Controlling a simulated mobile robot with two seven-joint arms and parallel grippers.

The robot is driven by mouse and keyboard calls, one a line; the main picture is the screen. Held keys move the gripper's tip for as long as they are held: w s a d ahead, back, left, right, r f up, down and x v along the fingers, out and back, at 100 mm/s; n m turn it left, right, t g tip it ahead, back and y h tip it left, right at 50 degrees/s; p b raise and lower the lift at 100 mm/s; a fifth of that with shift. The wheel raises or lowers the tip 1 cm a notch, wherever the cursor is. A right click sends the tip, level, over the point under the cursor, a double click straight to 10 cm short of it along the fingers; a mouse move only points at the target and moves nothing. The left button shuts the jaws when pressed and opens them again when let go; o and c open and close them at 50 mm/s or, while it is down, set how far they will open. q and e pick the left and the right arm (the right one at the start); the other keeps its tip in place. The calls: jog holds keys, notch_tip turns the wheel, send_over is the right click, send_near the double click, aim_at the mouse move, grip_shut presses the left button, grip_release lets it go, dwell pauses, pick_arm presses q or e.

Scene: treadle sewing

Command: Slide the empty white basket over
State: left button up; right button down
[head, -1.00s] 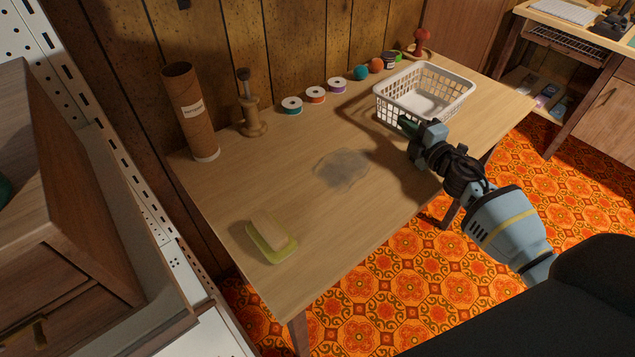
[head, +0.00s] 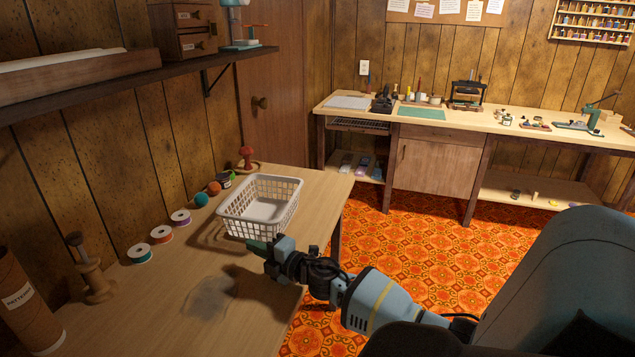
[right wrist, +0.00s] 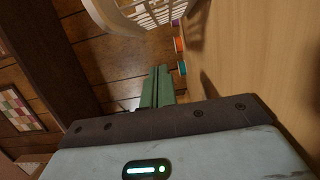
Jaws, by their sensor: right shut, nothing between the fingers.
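The white basket (head: 262,205) stands upright and empty on the wooden table, near its far right end. Part of its lattice wall also shows at the top of the right wrist view (right wrist: 165,12). My right gripper (head: 257,246) is at the near side of the basket, low over the table. Its green fingers are shut with nothing between them, and they also show in the right wrist view (right wrist: 157,86). I cannot tell whether the fingertips touch the basket wall. My left gripper is not in view.
Ribbon spools (head: 161,233), yarn balls (head: 201,199) and a red pincushion on a stand (head: 247,157) line the table's wall side. A grey smudge (head: 210,297) lies left of my gripper. The table's right end beyond the basket (head: 325,187) is clear.

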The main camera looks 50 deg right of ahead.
pick_arm(q)
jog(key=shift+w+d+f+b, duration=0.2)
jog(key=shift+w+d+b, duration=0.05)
jog(key=shift+b, duration=0.15)
pick_arm(e)
jog(key=s+d, duration=0.2)
jog(key=s, duration=1.5)
jog(key=shift+s+d, duration=0.15)
jog(key=shift+s, duration=0.15)
jog(key=shift+f, duration=0.1)
